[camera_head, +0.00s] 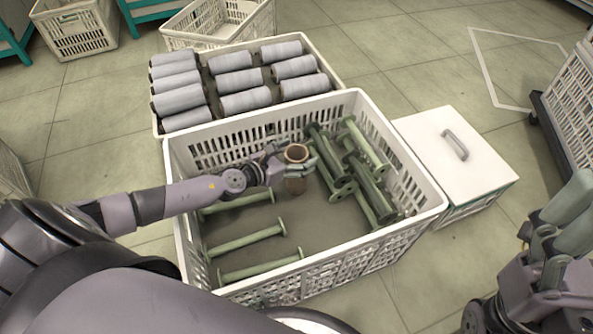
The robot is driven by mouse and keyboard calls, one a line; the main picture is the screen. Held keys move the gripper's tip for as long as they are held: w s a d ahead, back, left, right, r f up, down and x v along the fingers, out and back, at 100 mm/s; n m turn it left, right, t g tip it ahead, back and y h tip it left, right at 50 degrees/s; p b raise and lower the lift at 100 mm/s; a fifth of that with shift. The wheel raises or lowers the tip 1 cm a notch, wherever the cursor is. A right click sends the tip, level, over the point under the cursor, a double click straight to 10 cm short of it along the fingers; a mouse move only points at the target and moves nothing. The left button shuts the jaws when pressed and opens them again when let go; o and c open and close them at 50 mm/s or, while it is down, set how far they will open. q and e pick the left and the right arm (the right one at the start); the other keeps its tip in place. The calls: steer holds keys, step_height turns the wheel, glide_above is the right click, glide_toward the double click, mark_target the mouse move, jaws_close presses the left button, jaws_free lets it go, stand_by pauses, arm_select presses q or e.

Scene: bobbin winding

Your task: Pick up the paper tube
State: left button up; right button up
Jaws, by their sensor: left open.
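The brown paper tube (296,154) stands upright inside the white crate (308,262), near its middle, with its open round top facing up. My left gripper (300,162) reaches in from the left, and its open fingers are around the upper part of the tube. I cannot tell whether the fingers touch it. The tube's lower part shows below the fingers. My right gripper (563,232) is at the right edge, away from the crate and partly cut off by the frame. How far its fingers are apart is unclear.
Several green bobbins (247,241) lie in the crate left and right of the tube. A crate of grey wound spools (240,78) stands behind it. A white-lidded box (446,152) stands at the right. Floor is free between the crate and my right arm.

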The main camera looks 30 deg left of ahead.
arm_select(q)
steer(key=shift+c, duration=0.5)
steer(key=c, duration=1.5)
steer(key=shift+c, duration=0.2)
steer(key=shift+r, duration=0.1)
